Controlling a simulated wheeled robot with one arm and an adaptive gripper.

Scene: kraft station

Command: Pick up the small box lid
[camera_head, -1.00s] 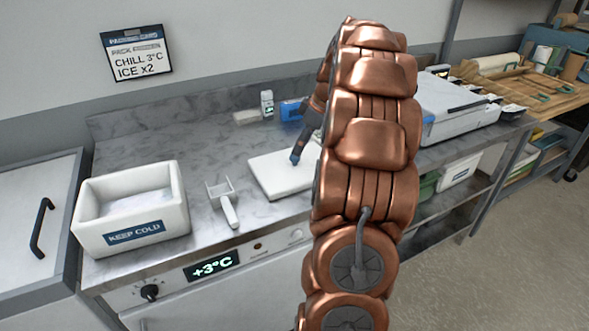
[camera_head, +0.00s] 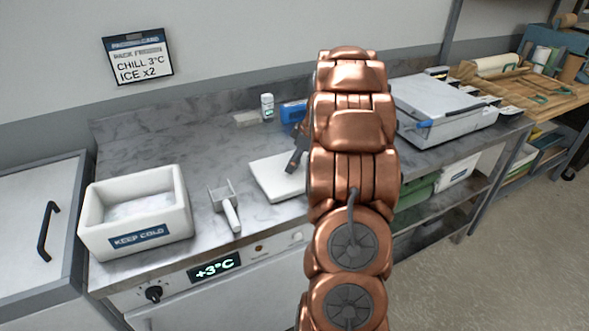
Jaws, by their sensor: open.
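A flat white slab (camera_head: 268,178), which looks like the small box lid, lies on the grey marbled counter in the middle. Its right part is hidden behind my copper arm. My gripper (camera_head: 294,163) is a dark shape at the slab's right side, mostly hidden by the arm. It appears over or just beside the slab; I cannot tell whether it touches. No held thing shows in it.
A white "KEEP COLD" bin (camera_head: 138,215) and a scoop (camera_head: 227,206) stand left of the slab. A small white bottle (camera_head: 267,107) and a blue item (camera_head: 293,111) are behind. A large pale case (camera_head: 440,105) stands right. The counter's back left is clear.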

